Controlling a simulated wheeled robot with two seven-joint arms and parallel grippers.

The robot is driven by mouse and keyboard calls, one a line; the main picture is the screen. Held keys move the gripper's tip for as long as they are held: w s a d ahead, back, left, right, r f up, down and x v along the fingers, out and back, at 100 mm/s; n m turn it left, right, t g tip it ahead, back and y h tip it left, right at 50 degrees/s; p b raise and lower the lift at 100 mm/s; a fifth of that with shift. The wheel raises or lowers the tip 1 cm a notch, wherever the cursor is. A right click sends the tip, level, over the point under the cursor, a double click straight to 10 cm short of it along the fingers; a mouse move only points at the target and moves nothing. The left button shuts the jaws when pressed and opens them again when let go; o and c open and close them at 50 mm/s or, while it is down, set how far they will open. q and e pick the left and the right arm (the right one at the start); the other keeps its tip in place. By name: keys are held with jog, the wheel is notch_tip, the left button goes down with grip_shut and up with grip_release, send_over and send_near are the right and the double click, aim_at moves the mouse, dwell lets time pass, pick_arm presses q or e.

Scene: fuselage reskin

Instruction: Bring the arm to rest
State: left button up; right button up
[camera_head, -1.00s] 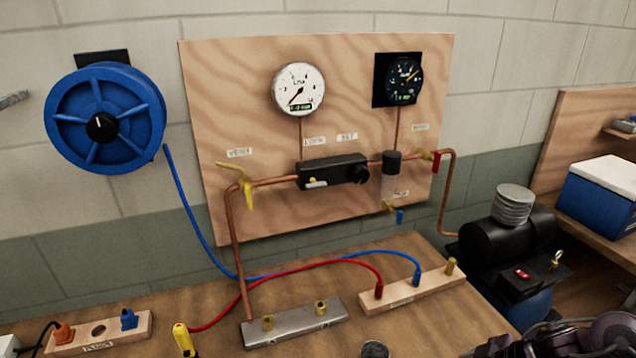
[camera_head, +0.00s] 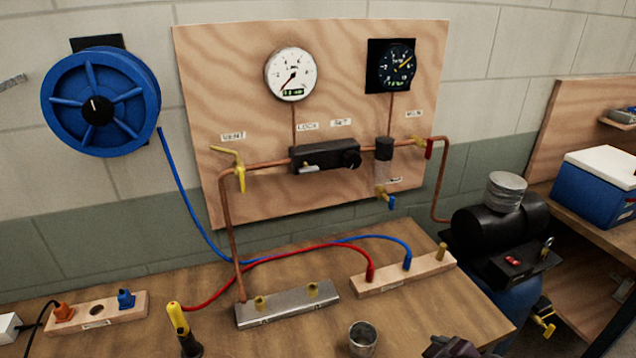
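A small dark piece that looks like my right gripper (camera_head: 455,347) shows at the bottom edge, right of centre, over the front of the bench. Most of it is cut off, so I cannot tell whether it is open or shut. I see nothing held in it. My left gripper and arm are not in view.
The wooden bench (camera_head: 440,315) carries a metal manifold (camera_head: 288,304), wooden port blocks (camera_head: 400,276), a yellow-black tool (camera_head: 180,322) and a metal cup (camera_head: 362,338). The gauge panel (camera_head: 230,85) and blue hose reel (camera_head: 75,120) are behind. A compressor (camera_head: 500,228) stands at right.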

jog(key=s+f+m+g+h, duration=0.15)
jog(key=s+m+g, duration=0.4)
jog(key=s, duration=0.65)
notch_tip(320, 180, down, 30)
jog(key=s+b, duration=0.1)
jog(key=b, duration=0.1)
jog(key=s+d+f+g+h+b, duration=0.1)
jog(key=s+d+f+g, duration=0.1)
jog(key=s+f, duration=1.8)
jog(key=shift+s+d+f, duration=0.35)
jog(key=shift+d+f, duration=0.2)
